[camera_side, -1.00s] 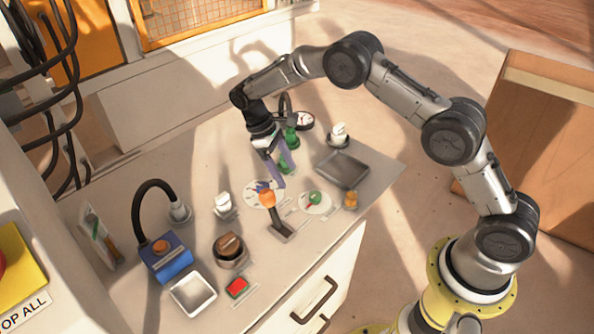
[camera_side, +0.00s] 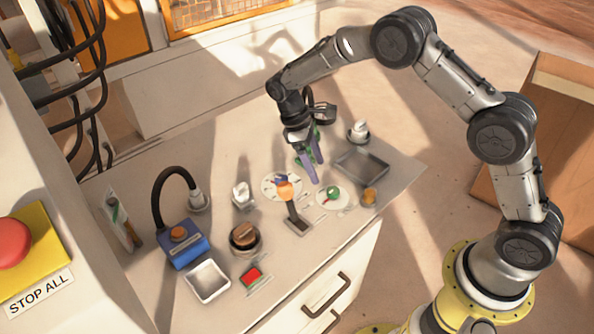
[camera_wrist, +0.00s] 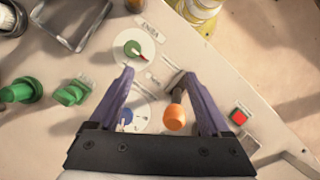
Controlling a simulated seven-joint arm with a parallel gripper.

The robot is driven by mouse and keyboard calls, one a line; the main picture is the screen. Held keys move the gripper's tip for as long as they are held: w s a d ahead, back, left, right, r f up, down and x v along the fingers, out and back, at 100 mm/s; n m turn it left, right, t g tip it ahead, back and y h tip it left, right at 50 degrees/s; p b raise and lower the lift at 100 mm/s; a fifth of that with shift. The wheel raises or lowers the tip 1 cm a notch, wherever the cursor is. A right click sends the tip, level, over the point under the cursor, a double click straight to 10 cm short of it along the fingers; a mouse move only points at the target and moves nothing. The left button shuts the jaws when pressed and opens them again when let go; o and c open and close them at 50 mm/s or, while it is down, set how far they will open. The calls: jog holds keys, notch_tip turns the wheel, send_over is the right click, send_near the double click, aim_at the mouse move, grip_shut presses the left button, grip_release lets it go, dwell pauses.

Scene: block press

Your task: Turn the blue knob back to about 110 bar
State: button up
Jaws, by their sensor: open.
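The blue knob (camera_side: 281,181) sits on a round white dial (camera_side: 269,188), partly behind the orange-topped lever (camera_side: 285,190) in the side view. In the wrist view the blue knob (camera_wrist: 127,117) shows just inside the left finger, which covers part of its dial (camera_wrist: 141,115). My gripper (camera_side: 315,175) is open and empty above the table, right of the blue knob in the side view. In the wrist view its fingers (camera_wrist: 156,78) spread either side of the lever's orange ball (camera_wrist: 174,117). The pressure reading is not legible.
A green knob (camera_side: 333,191) on a second white dial stands close to the right. Behind it lies a grey tray (camera_side: 362,167). Green parts (camera_wrist: 70,93) lie left of my gripper in the wrist view. A red button (camera_side: 251,275) is near the front edge.

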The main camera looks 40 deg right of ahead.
jog(key=w+n+t+h, duration=0.1)
jog(key=w+n+t, duration=0.15)
jog(key=n, duration=0.25)
jog(key=n+t+h, duration=0.1)
jog(key=n+t, duration=0.2)
jog(key=n, duration=0.8)
send_near(281, 179)
jog(key=x, duration=0.8)
jog(key=shift+w+d+f, duration=0.1)
jog(key=shift+d+f, duration=0.1)
jog(key=shift+f, duration=0.1)
grip_shut()
